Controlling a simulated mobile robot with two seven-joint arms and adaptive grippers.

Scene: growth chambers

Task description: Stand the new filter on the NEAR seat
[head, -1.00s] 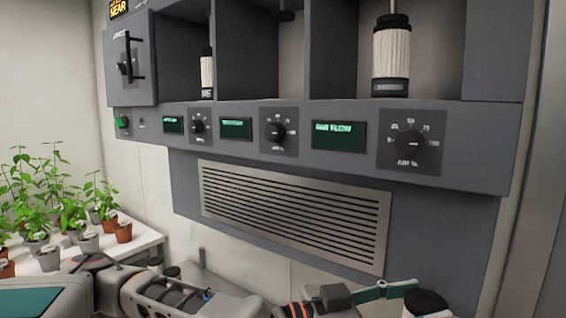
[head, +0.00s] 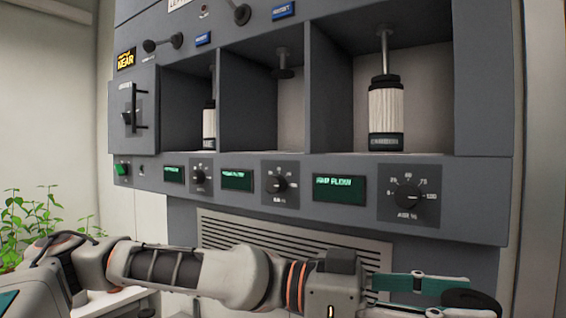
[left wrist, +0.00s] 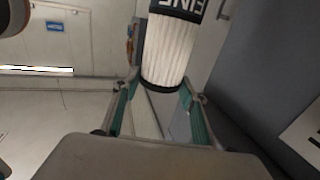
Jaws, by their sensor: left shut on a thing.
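My left gripper (head: 450,292) reaches in from the left, low in front of the cabinet. It is shut on a filter whose dark round end (head: 472,301) shows at the lower right of the head view. In the left wrist view the held filter (left wrist: 166,50) is white and pleated, with a dark band lettered "FINE", between the teal fingers. The cabinet has three bays. The left bay holds a white filter (head: 209,123); the right bay holds a filter (head: 386,105) with a dark lettered band. The middle bay (head: 291,112) shows no filter. My right gripper is out of view.
A plunger (head: 285,72) hangs in the middle bay. Dials and green displays (head: 339,189) line the front, above a vent grille (head: 290,240). Plants (head: 30,225) stand at left.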

